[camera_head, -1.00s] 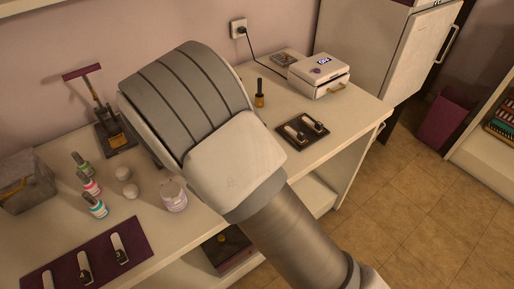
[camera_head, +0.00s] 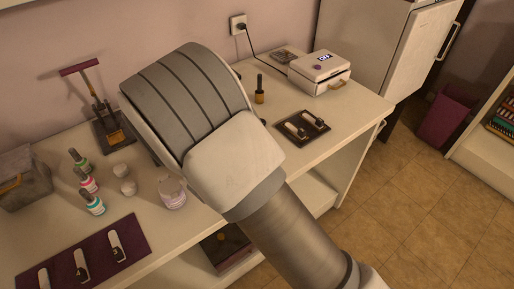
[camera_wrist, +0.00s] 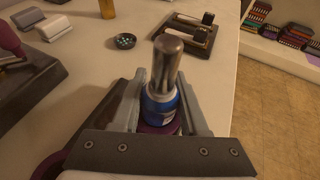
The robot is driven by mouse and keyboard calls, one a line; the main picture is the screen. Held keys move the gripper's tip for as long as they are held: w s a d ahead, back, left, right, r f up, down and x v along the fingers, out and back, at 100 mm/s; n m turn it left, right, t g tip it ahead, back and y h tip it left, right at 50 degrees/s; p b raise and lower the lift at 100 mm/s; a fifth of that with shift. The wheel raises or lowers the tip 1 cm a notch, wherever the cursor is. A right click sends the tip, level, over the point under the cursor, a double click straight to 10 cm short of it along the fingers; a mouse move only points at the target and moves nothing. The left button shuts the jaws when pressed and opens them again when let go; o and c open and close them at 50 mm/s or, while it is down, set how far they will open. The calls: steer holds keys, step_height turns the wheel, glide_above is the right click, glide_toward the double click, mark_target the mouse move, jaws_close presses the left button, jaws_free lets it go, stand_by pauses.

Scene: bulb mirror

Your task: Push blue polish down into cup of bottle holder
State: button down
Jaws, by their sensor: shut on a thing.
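The blue polish (camera_wrist: 158,109) is a small blue bottle with a tall metallic grey cap, seen in the wrist view. My gripper (camera_wrist: 160,112) is shut on it, with one grey finger on each side of the bottle. The bottle stands about upright between the fingers. A purple round part (camera_wrist: 160,128) shows just under the bottle and looks like the bottle holder's cup. Whether the bottle is seated in it is hidden by the gripper. In the head view my arm hides the gripper, the blue polish and the holder.
In the head view, several polish bottles (camera_head: 93,203), a purple mat (camera_head: 130,228) and a white device (camera_head: 319,72) stand on the table. The table's front edge is close by.

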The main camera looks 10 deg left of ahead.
steer(key=shift+f+b, duration=0.35)
steer(key=shift+f, duration=0.15)
steer(key=shift+c, duration=1.8)
jaws_free()
steer(key=shift+r, duration=0.1)
steer(key=p+v, duration=0.2)
steer(key=v, duration=1.5)
steer(key=shift+s+p, duration=0.2)
steer(key=shift+p, duration=0.15)
